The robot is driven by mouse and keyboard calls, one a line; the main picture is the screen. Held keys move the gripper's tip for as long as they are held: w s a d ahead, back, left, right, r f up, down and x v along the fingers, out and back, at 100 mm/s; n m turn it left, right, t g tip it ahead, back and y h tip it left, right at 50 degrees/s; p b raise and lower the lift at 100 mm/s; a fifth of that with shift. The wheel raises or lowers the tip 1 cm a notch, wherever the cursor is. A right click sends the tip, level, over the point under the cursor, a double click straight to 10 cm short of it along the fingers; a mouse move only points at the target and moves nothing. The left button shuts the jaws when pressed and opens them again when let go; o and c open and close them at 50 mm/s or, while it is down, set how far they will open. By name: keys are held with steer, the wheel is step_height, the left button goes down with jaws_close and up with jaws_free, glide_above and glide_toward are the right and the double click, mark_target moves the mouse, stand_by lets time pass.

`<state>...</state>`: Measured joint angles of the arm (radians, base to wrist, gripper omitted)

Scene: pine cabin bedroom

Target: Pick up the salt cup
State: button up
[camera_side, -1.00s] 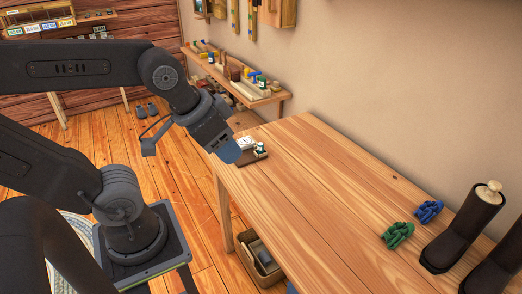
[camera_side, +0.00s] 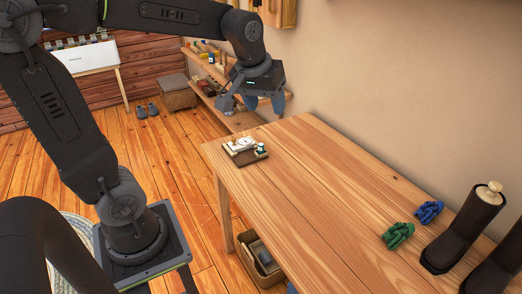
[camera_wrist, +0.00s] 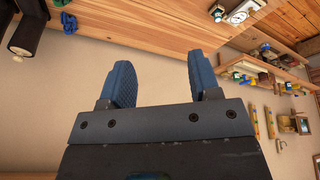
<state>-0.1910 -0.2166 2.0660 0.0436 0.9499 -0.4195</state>
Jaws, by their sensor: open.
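I cannot make out for sure which thing is the salt cup. A small dark tray (camera_side: 250,161) at the table's far left corner bears a white item with a round face (camera_side: 240,144) and a small white and green item (camera_side: 262,149). The white item also shows at the top of the wrist view (camera_wrist: 240,12). My gripper (camera_side: 252,103) is raised above and behind that corner, apart from these things. Its blue fingers (camera_wrist: 160,70) are spread in the wrist view, with only the wall between them.
The wooden table (camera_side: 315,190) is mostly bare. Green (camera_side: 398,234) and blue (camera_side: 429,211) knotted things and dark boots (camera_side: 465,228) stand at its right. A cluttered shelf (camera_side: 208,88) runs along the wall behind my gripper. A bin (camera_side: 260,262) is below the table.

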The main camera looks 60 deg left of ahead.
steer(key=w+a+f+n+g, duration=0.2)
steer(key=w+a+f+n, duration=0.25)
steer(key=w+a, duration=0.45)
steer(key=n+g, duration=0.2)
steer(key=n, duration=0.7)
glide_toward(261, 144)
step_height(261, 144, down, 4)
steer(key=shift+f, duration=0.1)
steer(key=shift+s+a+f, duration=0.1)
steer(key=shift+a+f, duration=0.05)
steer(key=shift+f, duration=0.9)
steer(key=shift+a+f, duration=0.2)
steer(key=shift+f, duration=0.85)
steer(key=shift+s+a+f, duration=0.1)
steer(key=shift+a+f, duration=0.05)
steer(key=shift+f, duration=0.9)
steer(key=shift+w, duration=0.1)
steer(key=shift+c, duration=0.5)
jaws_close()
